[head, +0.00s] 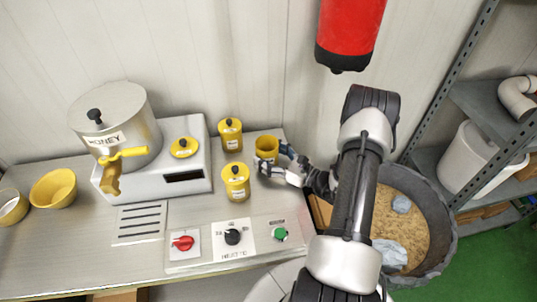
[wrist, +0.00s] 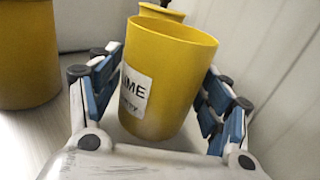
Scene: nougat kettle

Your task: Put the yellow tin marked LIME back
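The yellow tin (head: 266,148) stands open-topped at the back right of the steel worktop, with no lid on it. In the wrist view the same tin (wrist: 168,75) fills the middle, its white label partly cut off and reading "IME". My gripper (head: 282,160) reaches it from the right in the head view. In the wrist view the fingers of my gripper (wrist: 164,80) lie on both sides of the tin, very close to its walls. I cannot tell whether they press on it. The tin's far side is hidden.
Two lidded yellow tins (head: 230,134) (head: 237,181) stand left of it. A loose yellow lid (head: 184,147) lies on the grey machine beside the HONEY pot (head: 112,125). Control knobs (head: 232,237) are in front. A grey kettle (head: 440,225) is at the right.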

